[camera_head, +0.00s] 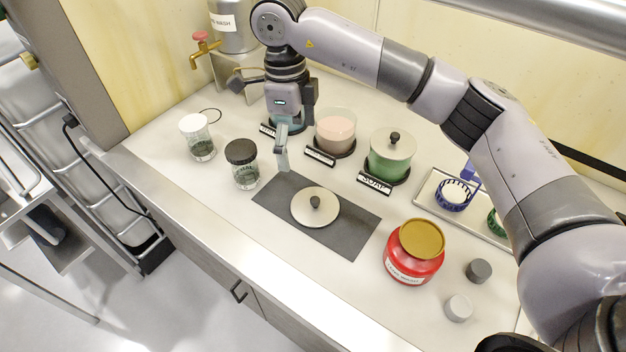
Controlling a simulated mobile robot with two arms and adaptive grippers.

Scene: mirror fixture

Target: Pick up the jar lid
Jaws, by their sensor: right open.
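A round cream lid (325,213) with a black knob lies flat on a dark grey mat (352,240) in the middle of the counter. A jar of pink contents (336,132) stands behind it with no lid on top. A jar of green contents (388,166) wears a similar cream lid (393,145) with a black knob. My right gripper (284,146) points down behind and left of the lying lid, apart from it. It is open, and it partly hides a bluish vessel behind it. My left gripper is not in view.
A red jar with a gold top (411,258) and two small grey caps stand at the right front. A black-capped jar (242,166) and a white-capped jar (199,140) stand left. A tray (428,189) holds blue and green items. The mat is bare around the lid.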

